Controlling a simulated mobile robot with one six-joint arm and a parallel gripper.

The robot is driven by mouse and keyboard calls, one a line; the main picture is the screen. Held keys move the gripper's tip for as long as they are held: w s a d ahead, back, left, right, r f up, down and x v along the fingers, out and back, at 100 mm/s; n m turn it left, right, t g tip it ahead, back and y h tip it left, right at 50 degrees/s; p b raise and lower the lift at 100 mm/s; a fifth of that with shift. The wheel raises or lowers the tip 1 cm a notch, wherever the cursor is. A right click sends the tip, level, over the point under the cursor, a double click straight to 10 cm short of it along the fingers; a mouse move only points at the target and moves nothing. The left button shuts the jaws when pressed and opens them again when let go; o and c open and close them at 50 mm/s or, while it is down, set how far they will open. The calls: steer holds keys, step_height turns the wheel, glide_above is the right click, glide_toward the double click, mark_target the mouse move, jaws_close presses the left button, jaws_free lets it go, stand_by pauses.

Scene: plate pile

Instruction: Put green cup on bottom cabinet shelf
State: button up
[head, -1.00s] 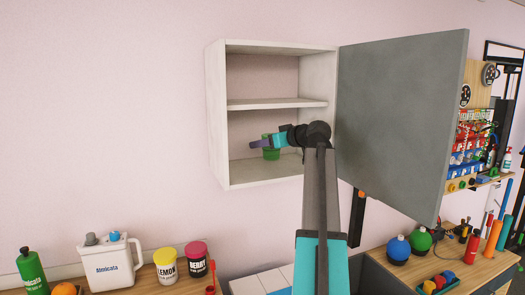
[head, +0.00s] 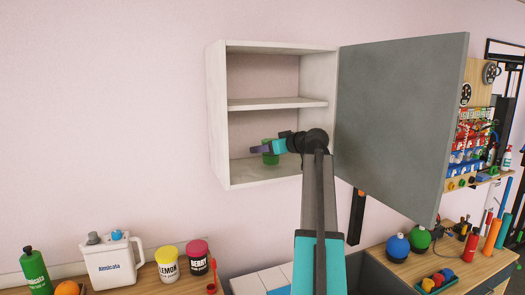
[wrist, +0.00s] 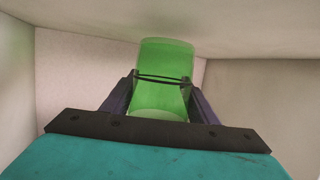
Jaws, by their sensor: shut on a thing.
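The green cup (head: 270,159) is inside the bottom compartment of the open wall cabinet (head: 216,120). My gripper (head: 262,149) reaches in from the right and is shut on the cup. In the wrist view, the green cup (wrist: 165,60) sits between the two dark fingers of my gripper (wrist: 160,80). The cup looks roughly upright in the head view. Its base is low, close to the bottom shelf (head: 245,177); I cannot tell whether it touches. The fingers hide part of the cup.
The middle shelf (head: 270,104) is just above my gripper. The grey cabinet door (head: 400,120) stands open to the right of my arm. Below are a white jug (head: 112,262), a yellow-lidded tub (head: 167,265) and a pink-lidded tub (head: 197,259). The upper compartment is empty.

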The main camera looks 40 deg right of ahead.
steer(key=shift+f, duration=0.65)
steer(key=shift+f, duration=0.15)
steer(key=o, duration=1)
steer(key=shift+r, duration=0.25)
steer(key=b+v, duration=0.3)
steer(key=v, duration=0.9)
